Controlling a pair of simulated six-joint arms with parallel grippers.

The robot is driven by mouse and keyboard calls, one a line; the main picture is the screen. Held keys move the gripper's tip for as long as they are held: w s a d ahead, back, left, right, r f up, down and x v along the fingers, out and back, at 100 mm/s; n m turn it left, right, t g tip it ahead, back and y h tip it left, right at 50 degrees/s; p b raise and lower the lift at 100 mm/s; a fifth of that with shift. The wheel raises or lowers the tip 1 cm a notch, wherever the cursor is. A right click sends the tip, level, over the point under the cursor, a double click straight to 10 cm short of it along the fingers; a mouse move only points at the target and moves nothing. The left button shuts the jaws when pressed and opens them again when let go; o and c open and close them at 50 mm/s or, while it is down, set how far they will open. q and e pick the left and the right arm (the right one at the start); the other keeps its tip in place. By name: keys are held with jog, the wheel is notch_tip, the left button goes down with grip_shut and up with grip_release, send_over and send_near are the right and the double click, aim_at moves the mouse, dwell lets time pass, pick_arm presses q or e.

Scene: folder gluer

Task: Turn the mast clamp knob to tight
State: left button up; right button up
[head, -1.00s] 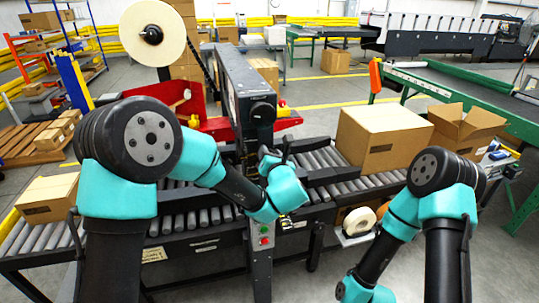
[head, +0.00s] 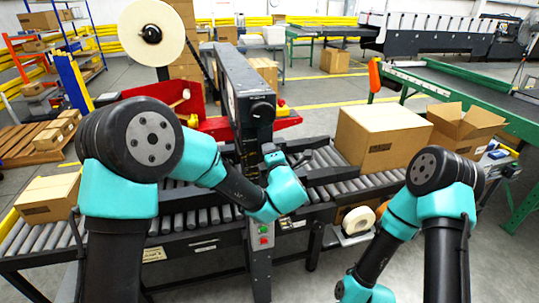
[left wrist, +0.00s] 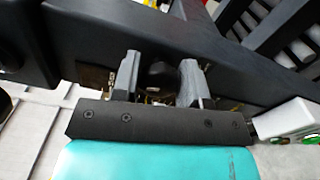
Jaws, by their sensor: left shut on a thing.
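The mast clamp knob (left wrist: 157,76) is a small dark shape in the left wrist view, mostly hidden by the fingers. My left gripper (left wrist: 159,66) has one finger on each side of it and is shut on it. In the head view my left gripper (head: 298,158) is low on the dark mast (head: 240,90), just above the roller conveyor; the knob cannot be made out there. My right gripper is out of the frame; only its arm shows at the lower right.
A closed carton (head: 375,140) stands on the roller conveyor (head: 190,217) right of the mast, with an open carton (head: 465,128) beyond it. Another carton (head: 48,197) is at the left end. A dark bar (left wrist: 215,65) runs close behind the left fingers.

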pick_arm(q)
jog(key=shift+m, duration=1.1)
jog(key=o, duration=0.9)
jog(key=shift+s, duration=0.1)
jog(key=v, duration=1.7)
jog(key=shift+s+d, duration=0.1)
jog(key=shift+d, duration=0.05)
jog(key=shift+f, duration=0.1)
